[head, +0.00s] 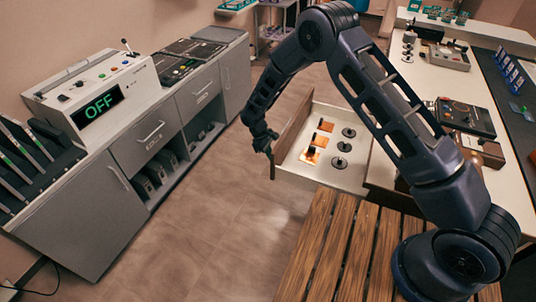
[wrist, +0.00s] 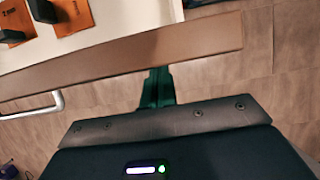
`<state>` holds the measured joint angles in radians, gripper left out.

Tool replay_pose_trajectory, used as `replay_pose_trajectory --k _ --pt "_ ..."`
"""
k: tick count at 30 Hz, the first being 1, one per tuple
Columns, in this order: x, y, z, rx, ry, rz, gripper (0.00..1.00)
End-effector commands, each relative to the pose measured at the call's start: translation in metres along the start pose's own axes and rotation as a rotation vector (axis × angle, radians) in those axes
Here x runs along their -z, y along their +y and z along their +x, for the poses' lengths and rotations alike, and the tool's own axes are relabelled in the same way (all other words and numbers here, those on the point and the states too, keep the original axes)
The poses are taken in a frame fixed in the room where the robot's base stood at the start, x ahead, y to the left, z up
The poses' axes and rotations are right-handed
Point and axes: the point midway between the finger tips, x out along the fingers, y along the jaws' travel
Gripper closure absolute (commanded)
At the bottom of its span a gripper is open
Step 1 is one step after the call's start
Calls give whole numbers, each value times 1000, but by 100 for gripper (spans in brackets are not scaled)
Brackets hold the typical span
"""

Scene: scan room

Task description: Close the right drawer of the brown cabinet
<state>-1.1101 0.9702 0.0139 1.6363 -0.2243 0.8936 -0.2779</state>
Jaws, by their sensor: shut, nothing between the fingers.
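The open drawer (head: 345,178) sticks out to the left from the cabinet under the white-topped counter in the head view. It has pale walls and a brown front (head: 293,128). Inside lie orange cards with black pieces and several dark round pegs. In the wrist view the brown front (wrist: 120,58) crosses the picture, with its metal handle (wrist: 45,106) at the left. My gripper (head: 268,148) is shut and empty at the outer side of the front. Its green fingers (wrist: 158,85) point at the front, right of the handle; I cannot tell whether they touch.
A slatted wooden surface (head: 335,250) lies in front of the drawer. A grey cabinet (head: 85,215) with an "OFF" display box (head: 95,100) stands at the left. Open tiled floor (head: 225,215) lies between.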

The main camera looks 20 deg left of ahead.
Motion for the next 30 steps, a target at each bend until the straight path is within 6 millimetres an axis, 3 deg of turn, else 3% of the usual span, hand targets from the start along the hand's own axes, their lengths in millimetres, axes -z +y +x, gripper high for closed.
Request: replay_pose_trajectory --k 8,14,20,30 --pt "-2 0 1 0 0 0 100" --pt "-21 0 8 2 -1 1 100" --pt "-62 0 24 3 -3 1 100" --pt "-150 0 59 2 -3 2 100"
